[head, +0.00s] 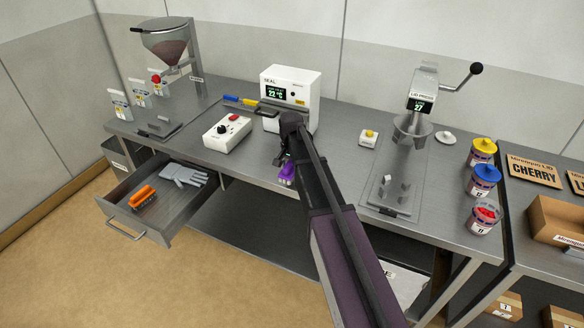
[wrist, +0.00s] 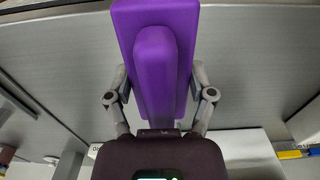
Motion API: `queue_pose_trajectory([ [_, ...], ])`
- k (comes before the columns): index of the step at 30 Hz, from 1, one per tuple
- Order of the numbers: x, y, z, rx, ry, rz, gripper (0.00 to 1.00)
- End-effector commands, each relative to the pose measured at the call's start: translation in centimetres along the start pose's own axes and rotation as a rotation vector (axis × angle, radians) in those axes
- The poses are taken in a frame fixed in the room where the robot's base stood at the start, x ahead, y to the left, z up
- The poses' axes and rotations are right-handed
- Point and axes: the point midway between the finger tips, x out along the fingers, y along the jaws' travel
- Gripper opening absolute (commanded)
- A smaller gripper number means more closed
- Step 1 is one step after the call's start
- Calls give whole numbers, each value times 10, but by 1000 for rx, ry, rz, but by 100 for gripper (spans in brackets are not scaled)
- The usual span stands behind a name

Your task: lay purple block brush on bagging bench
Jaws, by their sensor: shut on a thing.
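The purple block brush (head: 287,171) is in my gripper (head: 285,159), near the front edge of the long grey metal bench (head: 335,165) in the head view. In the wrist view the purple brush (wrist: 155,65) fills the middle, with my gripper's fingers (wrist: 160,95) shut on its sides. My arm covers part of the bench and of the brush in the head view. I cannot tell whether the brush touches the bench top. No label in view marks which bench is the bagging bench.
An open drawer (head: 150,222) at left holds an orange brush (head: 142,197) and grey gloves (head: 185,175). A white control box (head: 227,132), a sealer (head: 291,88), a hopper (head: 167,48) and a lid press (head: 421,95) stand on the bench. Lidded jars (head: 482,182) stand at right.

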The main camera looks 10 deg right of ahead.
Motion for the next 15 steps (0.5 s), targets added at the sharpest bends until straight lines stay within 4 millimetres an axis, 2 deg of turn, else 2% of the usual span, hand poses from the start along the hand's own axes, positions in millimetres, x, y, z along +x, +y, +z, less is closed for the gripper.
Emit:
queue_pose_trajectory([
  [1,2,-6,-13,1,0,0,20],
  [6,4,-12,-34,1,0,0,20],
  [15,4,-14,-41,0,0,0,20],
])
